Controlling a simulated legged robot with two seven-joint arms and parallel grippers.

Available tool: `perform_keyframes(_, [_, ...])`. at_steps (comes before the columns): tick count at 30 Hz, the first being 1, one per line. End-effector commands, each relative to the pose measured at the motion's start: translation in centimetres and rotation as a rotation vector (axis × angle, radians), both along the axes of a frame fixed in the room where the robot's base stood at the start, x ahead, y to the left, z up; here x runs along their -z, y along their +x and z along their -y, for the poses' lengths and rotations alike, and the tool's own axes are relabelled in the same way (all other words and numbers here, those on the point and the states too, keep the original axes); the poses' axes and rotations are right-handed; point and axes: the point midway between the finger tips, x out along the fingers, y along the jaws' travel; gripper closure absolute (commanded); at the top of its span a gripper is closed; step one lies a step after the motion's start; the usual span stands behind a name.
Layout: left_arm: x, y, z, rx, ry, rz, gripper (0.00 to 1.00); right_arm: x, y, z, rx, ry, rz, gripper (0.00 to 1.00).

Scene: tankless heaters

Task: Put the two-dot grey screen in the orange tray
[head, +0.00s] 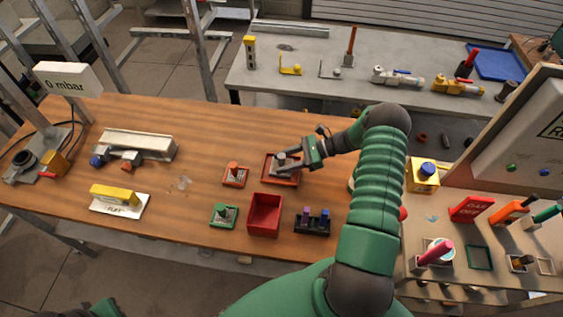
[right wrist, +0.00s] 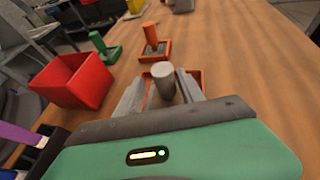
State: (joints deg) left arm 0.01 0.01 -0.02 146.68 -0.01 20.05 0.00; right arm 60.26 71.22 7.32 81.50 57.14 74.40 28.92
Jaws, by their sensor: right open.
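A grey peg-like handle (right wrist: 163,82), probably the grey screen's, stands upright between the fingers of my right gripper (right wrist: 161,90) in the right wrist view. Its dots cannot be seen. It stands over an orange-red tray (right wrist: 201,76), which also shows in the head view (head: 268,179). Whether its base rests fully on the tray floor is hidden by the fingers. My right gripper (head: 287,165) reaches in from the right, low at the tray, with its fingers open on either side of the handle.
Left of the tray is a smaller orange-red piece with an orange handle (head: 233,167). In front are a green-handled piece (head: 224,213), a deep red bin (head: 264,199) and a dark holder with purple and blue pegs (head: 312,224).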

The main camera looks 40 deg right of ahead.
Motion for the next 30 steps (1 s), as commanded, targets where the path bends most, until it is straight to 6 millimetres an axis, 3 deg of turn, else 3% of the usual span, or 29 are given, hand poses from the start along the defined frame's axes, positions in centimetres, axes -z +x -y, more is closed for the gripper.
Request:
perform_keyframes(13, [2.4,0.0,0.0,0.001,0.0,0.0,1.0,-3.6,-5.4,7.5,0.003,-0.004,0.0,0.54])
perform_keyframes(19, [2.5,0.0,0.0,0.001,0.0,0.0,1.0,-4.4,-6.3,8.4,0.001,-0.003,-0.002,0.54])
perform_keyframes(30, [2.4,0.0,0.0,0.0,0.0,0.0,1.0,-4.3,-6.3,8.6,0.001,0.001,-0.001,0.54])
